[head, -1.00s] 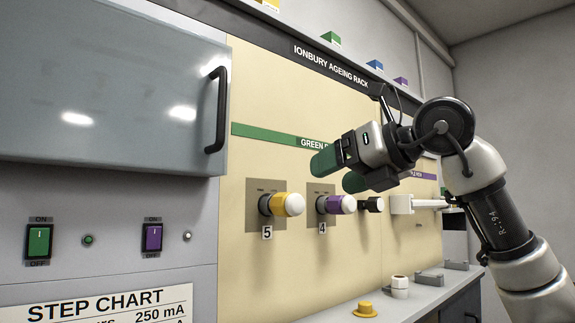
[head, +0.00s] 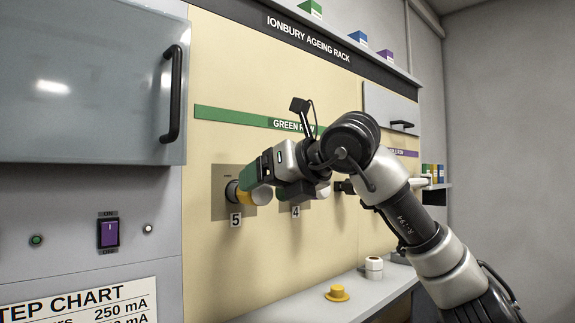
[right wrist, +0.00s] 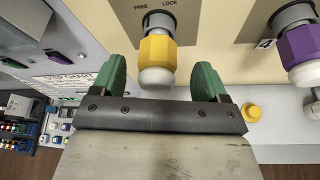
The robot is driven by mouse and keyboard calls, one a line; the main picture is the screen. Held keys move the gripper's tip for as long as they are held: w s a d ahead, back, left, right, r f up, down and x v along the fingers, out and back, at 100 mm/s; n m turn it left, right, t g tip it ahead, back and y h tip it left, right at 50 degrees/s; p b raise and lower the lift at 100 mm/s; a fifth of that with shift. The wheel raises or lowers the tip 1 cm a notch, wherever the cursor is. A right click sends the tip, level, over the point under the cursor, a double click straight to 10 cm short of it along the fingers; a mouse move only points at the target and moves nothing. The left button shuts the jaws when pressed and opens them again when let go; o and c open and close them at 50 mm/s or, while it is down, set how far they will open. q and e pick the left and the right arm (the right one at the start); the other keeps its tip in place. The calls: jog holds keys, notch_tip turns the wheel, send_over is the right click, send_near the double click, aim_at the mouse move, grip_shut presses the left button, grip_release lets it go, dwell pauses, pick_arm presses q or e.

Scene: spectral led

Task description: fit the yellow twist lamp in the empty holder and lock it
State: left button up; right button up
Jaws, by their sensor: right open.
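The yellow twist lamp, a yellow collar (right wrist: 157,52) with a white rounded end, sits in holder 5 (right wrist: 158,20) on the cream panel. In the head view the lamp (head: 260,196) is partly hidden by my gripper. FREE and LOCK marks show above the holder in the right wrist view; I cannot tell which one the lamp is turned to. My right gripper (head: 276,184) is open in front of the lamp. In the right wrist view its green fingers (right wrist: 160,80) stand to either side of the lamp's white end, apart from it. My left gripper is out of view.
A purple lamp (right wrist: 298,48) sits in holder 4, close to the right. A yellow knobbed piece (head: 338,293) and a white cylindrical piece (head: 374,267) stand on the shelf below. A grey cabinet door with a black handle (head: 172,95) is at upper left.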

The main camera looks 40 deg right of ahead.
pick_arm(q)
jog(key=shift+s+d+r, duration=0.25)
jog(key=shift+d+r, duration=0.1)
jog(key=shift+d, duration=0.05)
pick_arm(e)
jog(key=shift+x, duration=1)
jog(key=shift+a, duration=0.1)
jog(key=c, duration=1.1)
jog(key=shift+f+m+y+b, duration=0.1)
jog(key=shift+m+y+b, duration=0.5)
jog(key=shift+m+b, duration=0.3)
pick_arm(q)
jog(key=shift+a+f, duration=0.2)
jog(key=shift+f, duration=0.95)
pick_arm(e)
jog(key=shift+m+y, duration=0.3)
